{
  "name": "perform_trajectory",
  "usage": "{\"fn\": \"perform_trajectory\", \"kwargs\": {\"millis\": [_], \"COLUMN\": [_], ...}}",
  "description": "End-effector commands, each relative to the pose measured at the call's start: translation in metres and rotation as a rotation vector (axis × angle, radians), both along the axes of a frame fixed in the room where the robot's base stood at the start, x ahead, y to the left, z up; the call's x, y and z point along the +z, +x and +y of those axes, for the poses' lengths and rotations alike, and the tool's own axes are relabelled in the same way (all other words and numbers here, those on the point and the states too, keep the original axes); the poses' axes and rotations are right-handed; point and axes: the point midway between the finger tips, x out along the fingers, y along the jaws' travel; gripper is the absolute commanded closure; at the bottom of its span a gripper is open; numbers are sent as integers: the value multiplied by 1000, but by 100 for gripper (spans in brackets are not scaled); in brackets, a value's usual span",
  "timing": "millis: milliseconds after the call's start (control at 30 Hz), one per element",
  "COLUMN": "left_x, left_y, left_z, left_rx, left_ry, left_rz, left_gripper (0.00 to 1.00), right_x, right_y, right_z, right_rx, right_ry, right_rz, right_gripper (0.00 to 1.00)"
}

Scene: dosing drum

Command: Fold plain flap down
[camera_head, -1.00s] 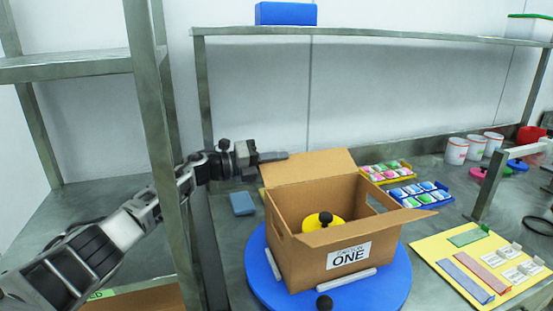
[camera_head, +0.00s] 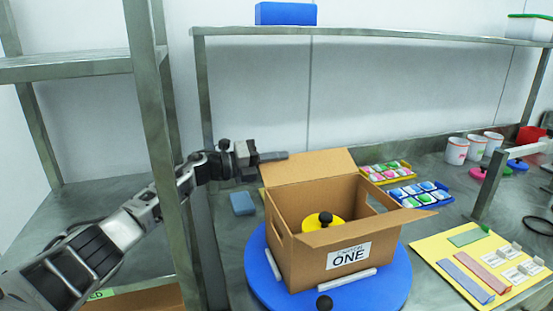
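An open cardboard box (camera_head: 306,256) with a label reading ONE stands on a round blue turntable (camera_head: 391,291). Its plain back flap (camera_head: 308,167) stands up and leans outward at the far left side. Another flap (camera_head: 377,228) sticks out over the labelled front toward the right. My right gripper is not in view.
Trays of coloured packs (camera_head: 421,194) lie right of the box. A yellow board (camera_head: 437,248) with strips lies at the right. White cups (camera_head: 457,151) stand at the back. A blue sponge (camera_head: 242,203) lies left.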

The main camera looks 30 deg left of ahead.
Motion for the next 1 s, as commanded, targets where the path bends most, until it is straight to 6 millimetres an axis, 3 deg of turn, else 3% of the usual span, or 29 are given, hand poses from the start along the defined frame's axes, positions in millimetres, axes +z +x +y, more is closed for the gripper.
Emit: {"fn": "perform_trajectory", "kwargs": {"millis": [367, 1000], "left_x": [3, 27], "left_y": [-2, -17], "left_z": [-1, -19], "left_rx": [0, -1], "left_ry": [45, 370], "left_rz": [-41, -334], "left_gripper": [100, 100], "right_x": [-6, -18], "right_y": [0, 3], "right_z": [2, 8], "right_rx": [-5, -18], "right_ry": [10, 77], "right_rz": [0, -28], "right_gripper": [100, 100]}}
